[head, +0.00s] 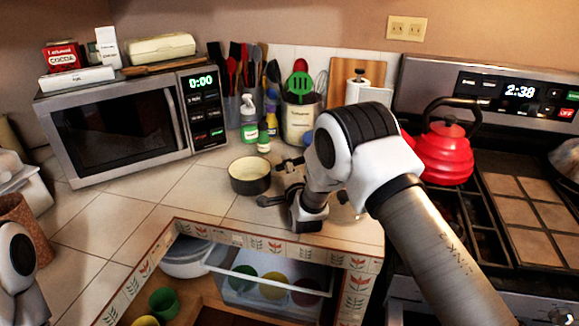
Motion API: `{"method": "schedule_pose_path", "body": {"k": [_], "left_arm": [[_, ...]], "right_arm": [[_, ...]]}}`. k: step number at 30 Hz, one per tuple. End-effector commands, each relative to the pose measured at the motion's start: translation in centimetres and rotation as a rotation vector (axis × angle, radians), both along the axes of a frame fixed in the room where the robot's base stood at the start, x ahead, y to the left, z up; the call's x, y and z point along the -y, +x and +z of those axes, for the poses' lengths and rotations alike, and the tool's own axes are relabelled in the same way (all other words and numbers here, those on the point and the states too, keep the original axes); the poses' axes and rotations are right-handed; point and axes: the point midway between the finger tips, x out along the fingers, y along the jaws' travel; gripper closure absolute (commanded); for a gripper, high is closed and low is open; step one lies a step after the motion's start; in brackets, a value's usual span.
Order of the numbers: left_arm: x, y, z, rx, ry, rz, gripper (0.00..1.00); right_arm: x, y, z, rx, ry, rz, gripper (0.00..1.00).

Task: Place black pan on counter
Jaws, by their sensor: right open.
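A small black pan (250,178) with a cream inside stands upright on the tiled counter (160,205), in front of the utensil jars. My right gripper (278,184) is open, just to the right of the pan, low over the counter. Its fingers point toward the pan's side. I cannot tell whether they touch the pan, and any handle is hidden by the gripper. Part of my left arm shows at the lower left edge, but its gripper is out of view.
A microwave (115,125) stands at the back left with boxes on top. Bottles and utensil jars (300,122) stand behind the pan. A red kettle (445,150) sits on the stove at right. Below the counter's front edge are bowls and cups. The counter left of the pan is clear.

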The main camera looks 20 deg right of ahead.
Motion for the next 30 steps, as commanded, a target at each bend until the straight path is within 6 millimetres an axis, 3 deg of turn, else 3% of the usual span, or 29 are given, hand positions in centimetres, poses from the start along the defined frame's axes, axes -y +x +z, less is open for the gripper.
{"method": "schedule_pose_path", "body": {"k": [7, 10, 21, 25, 30], "left_arm": [[0.0, 0.0, 0.0, 0.0, 0.0, 0.0, 1.0], [0.0, 0.0, -0.2, 0.0, 0.0, 0.0, 1.0], [0.0, 0.0, -1.6, 0.0, 0.0, 0.0, 1.0], [0.0, 0.0, -1.7, 0.0, 0.0, 0.0, 1.0], [0.0, 0.0, -1.7, 0.0, 0.0, 0.0, 1.0]], "right_arm": [[0.0, -0.2, 0.0, 0.0, 0.0, 0.0, 0.59], [-0.2, -1.1, -0.1, -0.001, 0.0, 0.0, 0.59], [-1.6, -9.8, -0.1, -0.002, -0.002, 0.001, 0.59], [-1.9, -11.5, 0.0, 0.0, -0.001, 0.001, 0.59], [-1.9, -11.9, 0.2, 0.0, 0.001, -0.001, 0.59]]}}
